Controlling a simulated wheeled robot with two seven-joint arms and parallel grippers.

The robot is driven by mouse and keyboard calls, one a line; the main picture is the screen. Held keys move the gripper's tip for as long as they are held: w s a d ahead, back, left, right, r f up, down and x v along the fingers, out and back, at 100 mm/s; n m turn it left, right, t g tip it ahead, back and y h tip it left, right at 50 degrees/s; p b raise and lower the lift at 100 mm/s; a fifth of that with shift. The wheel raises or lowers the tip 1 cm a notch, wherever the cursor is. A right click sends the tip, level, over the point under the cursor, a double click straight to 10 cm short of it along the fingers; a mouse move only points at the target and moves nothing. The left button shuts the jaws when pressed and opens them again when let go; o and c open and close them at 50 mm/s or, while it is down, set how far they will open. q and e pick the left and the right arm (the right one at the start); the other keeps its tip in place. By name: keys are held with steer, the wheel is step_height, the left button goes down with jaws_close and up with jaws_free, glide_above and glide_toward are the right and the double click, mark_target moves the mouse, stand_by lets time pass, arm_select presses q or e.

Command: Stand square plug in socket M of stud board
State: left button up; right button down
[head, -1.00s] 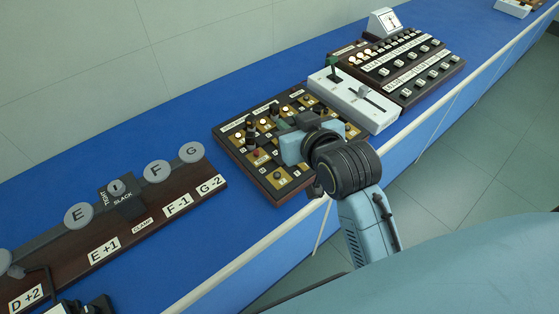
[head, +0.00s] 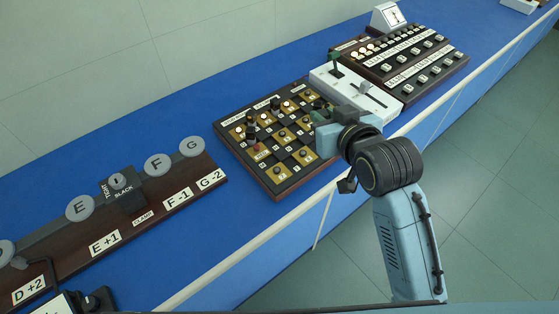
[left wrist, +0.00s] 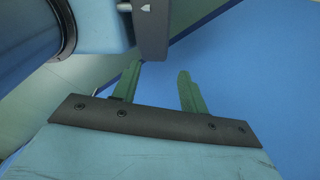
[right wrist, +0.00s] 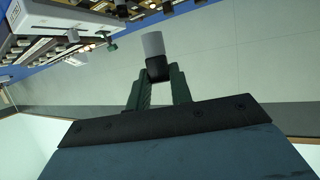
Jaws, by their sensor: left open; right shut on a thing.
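The stud board (head: 271,188) is a dark board with gold plates and several plugs and studs; its small labels are too small to read, so I cannot pick out socket M. My right gripper (right wrist: 157,88) is shut on a plug (right wrist: 154,54) with a black block and a pale grey end; I cannot tell if its section is square. In the head view the right gripper (head: 318,118) is over the board's right part, hiding that corner, and the plug cannot be made out. My left gripper (left wrist: 160,88) is open and empty above blue surface, outside the head view.
A white lever box (head: 378,113) stands just right of the board. Beyond it are a dark switch panel (head: 440,77) and a white meter (head: 388,17). A clamp rail (head: 130,214) with lettered discs lies at left. Blue bench (head: 215,205) between rail and board is clear.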

steer(key=w+a+f+n+g+y, duration=0.2)
steer(key=a+f+n+y, duration=0.15)
steer(key=a, duration=0.65)
steer(key=shift+n+y, duration=0.25)
step_height(320, 180, down, 6)
steer(key=shift+s+a+r, duration=0.1)
steer(key=shift+s, duration=0.05)
arm_select(q)
steer(key=shift+s+f+b, duration=0.5)
steer(key=shift+s+b, duration=0.05)
steer(key=shift+s, duration=0.05)
arm_select(e)
steer(key=shift+f, duration=1.75)
steer(key=c, duration=1.3)
jaws_free()
steer(key=shift+f, duration=0.15)
steer(key=shift+o, duration=0.2)
